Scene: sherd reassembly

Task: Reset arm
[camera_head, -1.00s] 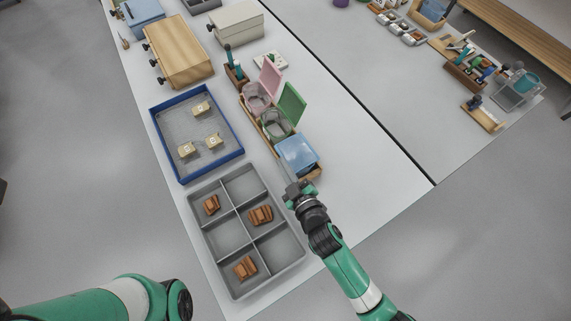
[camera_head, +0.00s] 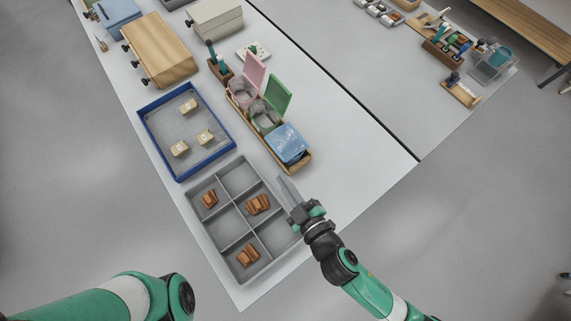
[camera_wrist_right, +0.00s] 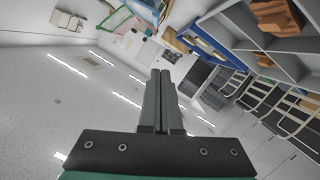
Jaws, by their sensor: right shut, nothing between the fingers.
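My right gripper (camera_head: 284,186) is at the right edge of the grey divided tray (camera_head: 222,229), near its upper right side in the head view. Its fingers are together and empty, as the right wrist view (camera_wrist_right: 161,90) also shows. The tray holds brown sherd pieces (camera_head: 257,204) in some of its compartments; one piece also shows in the right wrist view (camera_wrist_right: 277,17). Of my left arm, only a green and white link shows at the lower left of the head view. The left gripper is out of the picture.
A blue-rimmed tray (camera_head: 236,146) with three labelled tan blocks lies beyond the grey tray. A wooden rack (camera_head: 299,166) holds pink, green and blue lidded boxes. A wooden drawer box (camera_head: 160,50) stands farther back. The table's right part (camera_head: 345,140) is clear.

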